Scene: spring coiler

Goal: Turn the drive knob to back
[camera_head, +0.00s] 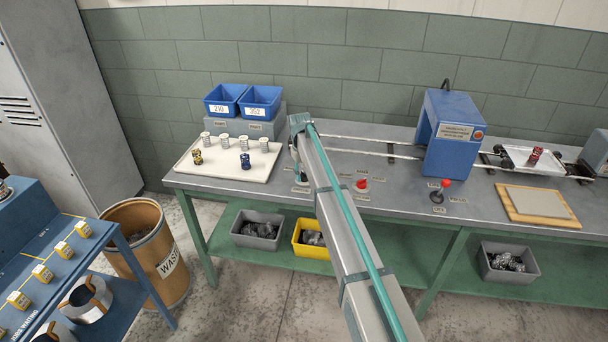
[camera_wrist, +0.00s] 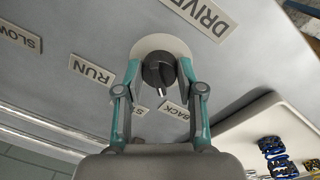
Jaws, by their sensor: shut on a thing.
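The drive knob (camera_wrist: 158,72) is a dark round knob on a pale round plate, seen in the wrist view under the DRIVE label (camera_wrist: 205,17). Its white pointer mark faces the lower edge of the picture, between the BACK label (camera_wrist: 176,115) and a partly hidden label starting with "ST" (camera_wrist: 141,108). My gripper (camera_wrist: 160,67) is shut on the knob, one teal finger on each side. In the head view my gripper (camera_head: 297,168) is at the bench top, and my arm hides most of the knob area.
The RUN label (camera_wrist: 92,72) and SLOW label (camera_wrist: 20,36) lie left of the knob. A red button (camera_head: 362,184) and a red-topped lever (camera_head: 441,189) are to the right, before the blue machine (camera_head: 450,145).

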